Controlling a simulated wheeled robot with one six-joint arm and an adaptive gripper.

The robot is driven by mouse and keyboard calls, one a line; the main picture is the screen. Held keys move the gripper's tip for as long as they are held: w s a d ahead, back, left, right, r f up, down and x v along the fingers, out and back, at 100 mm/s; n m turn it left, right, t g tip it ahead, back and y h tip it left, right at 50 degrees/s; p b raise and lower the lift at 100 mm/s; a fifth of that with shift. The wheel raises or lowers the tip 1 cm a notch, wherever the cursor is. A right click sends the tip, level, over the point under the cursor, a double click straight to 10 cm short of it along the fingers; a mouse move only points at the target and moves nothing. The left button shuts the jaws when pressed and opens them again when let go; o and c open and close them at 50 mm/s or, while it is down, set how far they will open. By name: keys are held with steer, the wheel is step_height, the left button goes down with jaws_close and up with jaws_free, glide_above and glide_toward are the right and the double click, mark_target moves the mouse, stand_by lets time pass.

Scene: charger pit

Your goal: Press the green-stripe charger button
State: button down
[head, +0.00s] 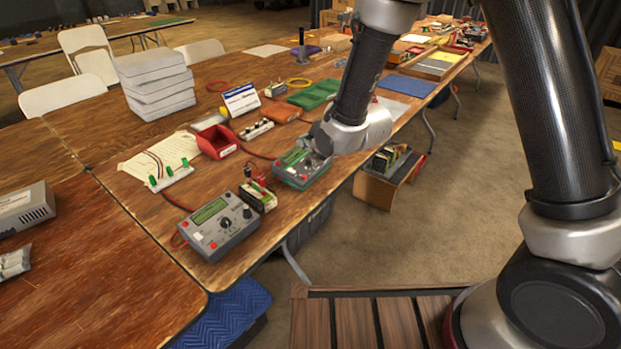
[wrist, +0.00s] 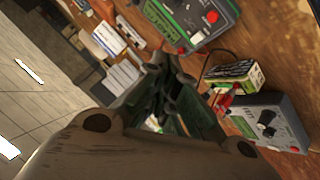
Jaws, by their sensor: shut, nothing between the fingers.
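A grey charger with green trim (head: 292,181) stands near the table's right edge in the head view. The wrist view shows this charger (wrist: 183,25) at the top, with a red button (wrist: 212,17) on its face. My gripper (wrist: 163,66) is shut and empty. In the wrist view its fingertips lie below and left of that charger, apart from the button in the picture. In the head view my wrist hangs over the charger's upper right part and hides some of its face. A second, plain grey charger (head: 207,232) stands nearer; it also shows in the wrist view (wrist: 284,117).
A battery pack (head: 258,195) with red clips sits between the chargers. A red bin (head: 216,141), a board with green clips (head: 171,178), a blue-and-white sign (head: 241,98) and stacked grey blocks (head: 156,82) stand farther left. An open box (head: 377,190) lies below the table's right edge.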

steer(key=shift+w+r, duration=0.1)
steer(key=shift+r, duration=0.05)
glide_above(303, 180)
steer(key=shift+d+f, duration=0.15)
steer(key=shift+f, duration=4.2)
steer(key=shift+f, duration=0.4)
steer(key=shift+f, duration=0.35)
steer(key=shift+r, duration=0.8)
